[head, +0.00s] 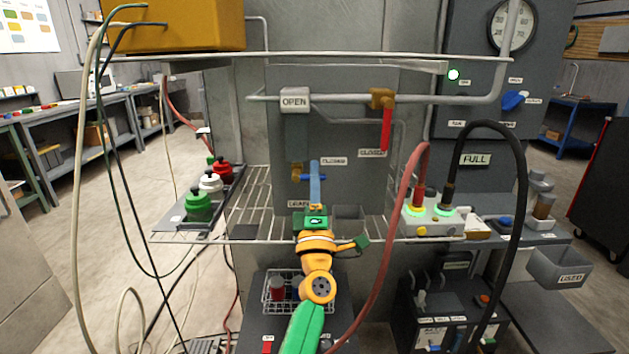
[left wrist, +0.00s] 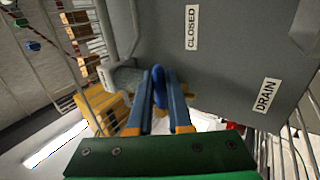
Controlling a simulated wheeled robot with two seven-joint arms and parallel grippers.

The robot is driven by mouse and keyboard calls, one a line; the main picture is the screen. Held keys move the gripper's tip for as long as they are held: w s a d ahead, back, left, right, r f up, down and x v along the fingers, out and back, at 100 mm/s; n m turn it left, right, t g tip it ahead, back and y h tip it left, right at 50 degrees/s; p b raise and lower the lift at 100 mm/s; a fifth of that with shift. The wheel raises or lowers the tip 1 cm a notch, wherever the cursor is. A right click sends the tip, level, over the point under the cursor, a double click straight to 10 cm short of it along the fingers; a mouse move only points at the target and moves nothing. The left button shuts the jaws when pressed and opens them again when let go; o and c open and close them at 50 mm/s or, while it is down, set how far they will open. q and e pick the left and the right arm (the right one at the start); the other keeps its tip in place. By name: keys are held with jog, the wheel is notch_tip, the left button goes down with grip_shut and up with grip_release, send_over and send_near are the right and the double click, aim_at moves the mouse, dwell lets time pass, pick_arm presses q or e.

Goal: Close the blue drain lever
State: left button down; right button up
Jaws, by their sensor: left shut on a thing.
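The blue drain lever (head: 323,177) is on the grey panel in the head view, beside a brass valve body (head: 296,172). It appears to lie roughly level, pointing right from the valve. A CLOSED label (head: 334,160) is just above right of it, and a DRAIN label (head: 298,204) is below. My left gripper (head: 315,166) reaches up from below, its blue fingers shut on the lever and hiding its middle. In the left wrist view the lever (left wrist: 158,76) stands between the two fingers of the gripper (left wrist: 159,92). My right gripper is not in view.
A red-handled valve (head: 386,128) hangs on the pipe up right. A wire shelf (head: 260,205) runs below the drain lever. Red, white and green bottles (head: 198,207) stand at left. A red hose (head: 390,235) and black hose (head: 524,200) arch at right.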

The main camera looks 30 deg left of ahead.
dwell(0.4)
pick_arm(q)
jog(key=c, duration=0.8)
grip_release()
jog(key=shift+c, duration=0.2)
jog(key=b+v, duration=0.1)
jog(key=v, duration=0.6)
